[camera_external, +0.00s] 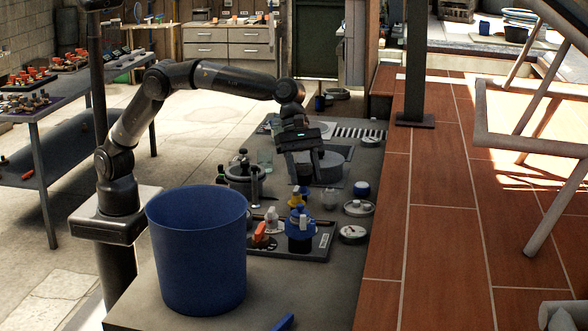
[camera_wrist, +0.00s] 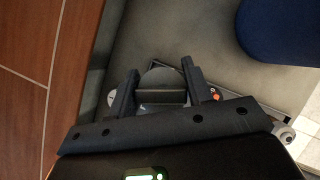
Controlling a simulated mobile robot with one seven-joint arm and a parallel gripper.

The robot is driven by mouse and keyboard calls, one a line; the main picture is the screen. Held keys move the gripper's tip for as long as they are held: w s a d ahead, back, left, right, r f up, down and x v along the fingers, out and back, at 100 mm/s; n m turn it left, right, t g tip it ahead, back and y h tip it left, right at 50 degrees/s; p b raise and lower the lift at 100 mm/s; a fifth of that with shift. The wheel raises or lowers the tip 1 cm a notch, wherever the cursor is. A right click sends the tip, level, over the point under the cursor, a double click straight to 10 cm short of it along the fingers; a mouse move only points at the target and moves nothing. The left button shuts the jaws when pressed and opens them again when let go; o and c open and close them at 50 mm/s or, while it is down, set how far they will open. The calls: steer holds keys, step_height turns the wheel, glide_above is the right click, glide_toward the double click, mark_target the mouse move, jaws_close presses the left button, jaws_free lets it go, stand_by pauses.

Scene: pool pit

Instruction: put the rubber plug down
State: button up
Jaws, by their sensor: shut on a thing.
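The rubber plug (camera_wrist: 162,76) is a dark grey, rounded piece between the two fingers of my gripper (camera_wrist: 161,92) in the wrist view. My gripper is shut on it. In the external view my gripper (camera_external: 303,165) points down over the far part of the grey worktop (camera_external: 341,270). Dark grey round shapes show at the fingers there, but I cannot separate the plug from what lies behind it. The plug's underside is hidden, and I cannot tell whether it touches the surface below.
A big blue bin (camera_external: 197,250) stands at the worktop's near left. A dark tray (camera_external: 318,246) with bottles and a blue-topped container (camera_external: 299,230) lies nearer than my gripper. A grey pot (camera_external: 244,181) is left of it; a blue jar (camera_external: 361,189) is right. Tiled floor (camera_external: 435,230) borders the worktop.

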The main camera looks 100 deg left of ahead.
steer(key=w+d+r+n+t+y, duration=0.1)
steer(key=d+r+n+t+y, duration=0.1)
steer(key=d+n, duration=0.3)
step_height(320, 180, down, 11)
steer(key=shift+m, duration=0.3)
steer(key=w+a+f, duration=0.2)
steer(key=w, duration=0.1)
steer(key=w+a+f, duration=0.2)
steer(key=w+f, duration=0.1)
steer(key=w+a+f, duration=0.2)
steer(key=shift+w+a+f, duration=0.35)
steer(key=shift+w+a, duration=0.05)
steer(key=shift+f, duration=1.9)
steer(key=shift+f, duration=0.15)
steer(key=shift+f, duration=0.35)
steer(key=shift+f, duration=0.15)
steer(key=o, duration=1.1)
